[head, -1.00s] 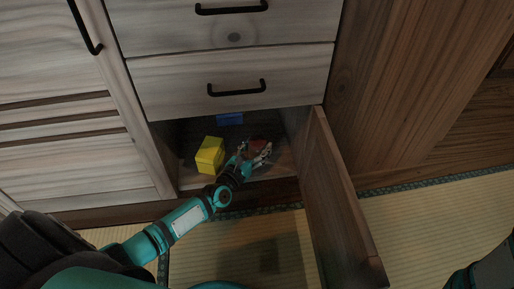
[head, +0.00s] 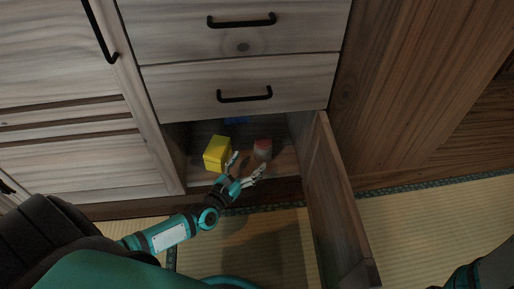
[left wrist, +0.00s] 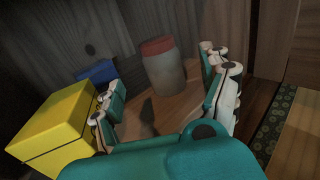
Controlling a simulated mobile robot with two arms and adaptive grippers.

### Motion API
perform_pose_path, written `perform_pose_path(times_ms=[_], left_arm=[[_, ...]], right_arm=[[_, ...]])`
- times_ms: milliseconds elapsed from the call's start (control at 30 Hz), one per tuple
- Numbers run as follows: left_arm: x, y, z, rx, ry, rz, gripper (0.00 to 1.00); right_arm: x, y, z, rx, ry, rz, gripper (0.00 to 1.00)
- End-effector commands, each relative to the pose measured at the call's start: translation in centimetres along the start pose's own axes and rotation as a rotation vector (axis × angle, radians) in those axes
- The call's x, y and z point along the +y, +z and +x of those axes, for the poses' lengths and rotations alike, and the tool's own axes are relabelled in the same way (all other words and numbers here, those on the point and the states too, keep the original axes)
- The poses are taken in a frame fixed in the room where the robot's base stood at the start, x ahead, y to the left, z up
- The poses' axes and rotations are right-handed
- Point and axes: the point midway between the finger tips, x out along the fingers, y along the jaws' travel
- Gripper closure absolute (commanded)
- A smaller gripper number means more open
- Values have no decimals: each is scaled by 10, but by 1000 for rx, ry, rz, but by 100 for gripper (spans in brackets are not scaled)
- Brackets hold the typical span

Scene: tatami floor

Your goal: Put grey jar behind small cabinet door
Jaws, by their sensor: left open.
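The grey jar (head: 262,150), with a red lid, stands upright on the floor of the open lower compartment; it also shows in the left wrist view (left wrist: 165,75). My left gripper (head: 247,166) is open at the front of the compartment. Its fingers are spread in front of the jar, and in the left wrist view the jar stands free beyond them. The small cabinet door (head: 337,200) is swung wide open toward the floor, to the right of the gripper. My right gripper is not in view.
A yellow box (head: 217,153) stands left of the jar in the compartment, close to my left finger. A blue object (head: 236,120) lies farther back. Drawers with black handles (head: 244,95) are above. Tatami floor (head: 430,225) is clear at right.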

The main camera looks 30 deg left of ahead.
Motion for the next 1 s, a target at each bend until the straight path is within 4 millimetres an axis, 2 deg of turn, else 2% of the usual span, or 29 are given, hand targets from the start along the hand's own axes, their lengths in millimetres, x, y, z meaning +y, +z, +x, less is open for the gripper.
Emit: perform_pose_path(times_ms=[100, 233, 567, 667, 767, 867, 967, 1000], left_arm=[[0, 2, -19, 1, 0, 0, 21], [0, 2, -30, -1, 0, 1, 21], [0, 0, -33, -2, 0, 0, 21], [-3, 6, -32, -11, -3, 15, 21], [-16, 31, -31, -53, -14, 96, 21], [-41, 81, -30, -144, -21, 271, 21], [-72, 150, -34, -277, 6, 520, 21], [-83, 180, -37, -334, 32, 629, 21]], right_arm=[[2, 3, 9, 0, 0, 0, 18], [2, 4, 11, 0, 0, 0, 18], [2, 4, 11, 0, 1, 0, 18], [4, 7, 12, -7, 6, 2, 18], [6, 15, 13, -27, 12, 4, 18], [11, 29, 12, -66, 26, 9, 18], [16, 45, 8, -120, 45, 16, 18], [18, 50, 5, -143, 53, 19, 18]])
